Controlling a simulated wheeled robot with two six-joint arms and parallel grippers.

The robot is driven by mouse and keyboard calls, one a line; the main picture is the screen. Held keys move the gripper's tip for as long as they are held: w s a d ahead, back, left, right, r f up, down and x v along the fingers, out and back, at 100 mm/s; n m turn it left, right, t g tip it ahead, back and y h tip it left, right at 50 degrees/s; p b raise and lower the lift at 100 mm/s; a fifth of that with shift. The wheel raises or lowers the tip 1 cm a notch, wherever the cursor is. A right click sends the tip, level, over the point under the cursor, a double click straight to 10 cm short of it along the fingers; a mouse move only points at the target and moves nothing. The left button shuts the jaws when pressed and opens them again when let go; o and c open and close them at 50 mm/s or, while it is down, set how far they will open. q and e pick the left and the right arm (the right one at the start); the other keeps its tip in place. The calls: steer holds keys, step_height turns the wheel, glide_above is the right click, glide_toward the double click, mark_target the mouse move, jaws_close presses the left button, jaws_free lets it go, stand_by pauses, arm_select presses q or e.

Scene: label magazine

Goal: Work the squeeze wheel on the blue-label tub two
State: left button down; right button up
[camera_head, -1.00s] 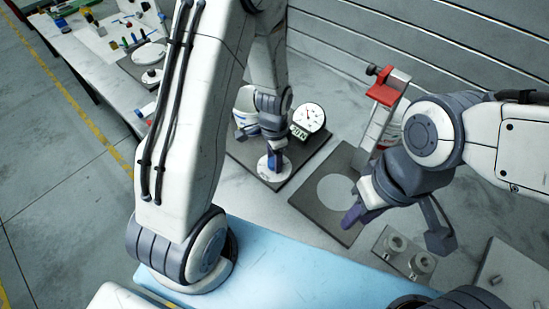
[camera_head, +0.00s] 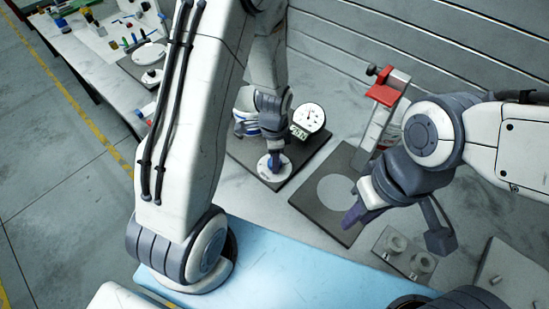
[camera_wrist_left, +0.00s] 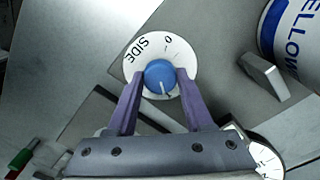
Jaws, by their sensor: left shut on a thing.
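My left gripper (camera_wrist_left: 160,85) is shut on a blue knob (camera_wrist_left: 159,73) with a white pointer line. The knob sits on a white dial (camera_wrist_left: 148,47) marked "SIDE" and "0". In the head view the left gripper (camera_head: 273,160) is over this dial (camera_head: 263,169) on a dark base plate. A white tub with blue marking (camera_head: 242,117) stands behind it, partly hidden by my left arm. In the left wrist view a tub (camera_wrist_left: 300,40) shows blue letters reading part of "YELLOW". My right gripper (camera_head: 353,212) hangs over the table; its finger gap is unclear.
A round gauge (camera_head: 310,117) with a small display stands right of the left gripper. A dark plate with a pale disc (camera_head: 338,190) lies further right. A red-topped stand (camera_head: 386,92) rises behind it. A plate with small round fittings (camera_head: 404,252) lies at front right.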

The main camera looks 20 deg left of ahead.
arm_select(q)
steer(key=shift+c, duration=1.5)
jaws_free()
steer(key=shift+r, duration=0.15)
step_height(320, 180, up, 10)
steer(key=b, duration=0.1)
steer(key=shift+r, duration=0.15)
